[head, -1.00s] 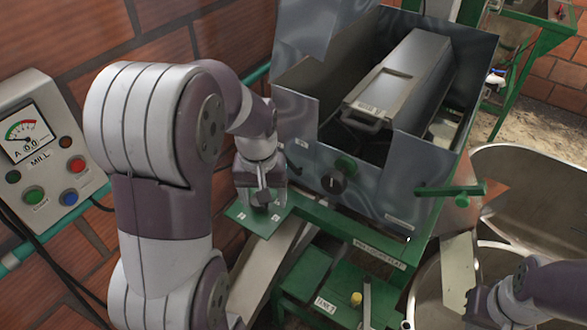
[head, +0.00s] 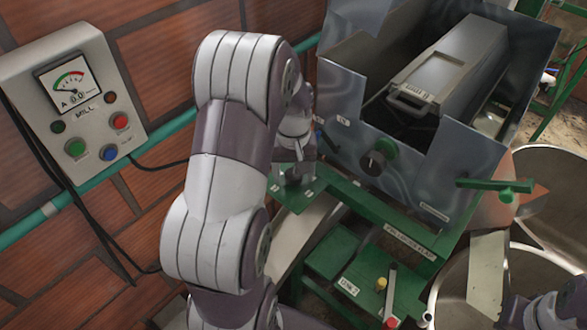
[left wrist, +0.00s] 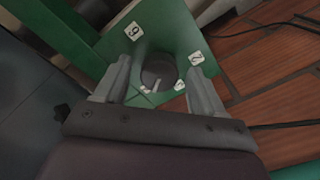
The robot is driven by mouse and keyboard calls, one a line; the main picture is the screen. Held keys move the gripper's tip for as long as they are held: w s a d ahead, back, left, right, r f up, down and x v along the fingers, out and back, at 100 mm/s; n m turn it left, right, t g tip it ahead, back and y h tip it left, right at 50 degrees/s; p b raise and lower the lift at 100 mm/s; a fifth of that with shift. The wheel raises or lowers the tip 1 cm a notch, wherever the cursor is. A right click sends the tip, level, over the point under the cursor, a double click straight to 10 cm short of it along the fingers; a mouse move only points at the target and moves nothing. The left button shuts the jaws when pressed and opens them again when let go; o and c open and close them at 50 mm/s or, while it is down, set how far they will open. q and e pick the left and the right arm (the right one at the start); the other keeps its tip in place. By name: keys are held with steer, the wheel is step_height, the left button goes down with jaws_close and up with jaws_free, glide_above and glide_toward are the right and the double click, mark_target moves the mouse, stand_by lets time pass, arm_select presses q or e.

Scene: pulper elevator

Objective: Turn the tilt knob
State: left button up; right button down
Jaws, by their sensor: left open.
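A dark round knob (left wrist: 158,72) with a pale pointer sits on a green plate (left wrist: 178,38) with white number tags. In the left wrist view my left gripper (left wrist: 158,82) is open, with one finger on each side of the knob. I cannot tell whether the fingers touch it. In the head view the green plate (head: 305,202) lies at the lower left of the metal machine, and my left gripper (head: 294,178) is over it, hiding the knob. My right arm's end (head: 545,310) shows at the lower right corner; its fingers are unclear.
The metal machine box (head: 440,178) has another black knob (head: 374,163) and a green handle (head: 495,187) on its front. A grey mill panel (head: 85,100) with a gauge hangs on the brick wall. Small levers (head: 390,290) stand below, beside a round metal vessel (head: 460,275).

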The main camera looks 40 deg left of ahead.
arm_select(q)
steer(key=c, duration=1)
steer(key=shift+c, duration=0.2)
steer(key=shift+n, duration=0.3)
steer(key=n+p, duration=0.1)
steer(key=n, duration=0.3)
steer(key=shift+n, duration=0.4)
steer(key=n, duration=0.6)
steer(key=shift+w+p, duration=0.1)
steer(key=shift+p, duration=0.3)
steer(key=n, duration=0.6)
steer(key=shift+p, duration=0.3)
steer(key=n, duration=0.5)
steer(key=shift+n, duration=0.4)
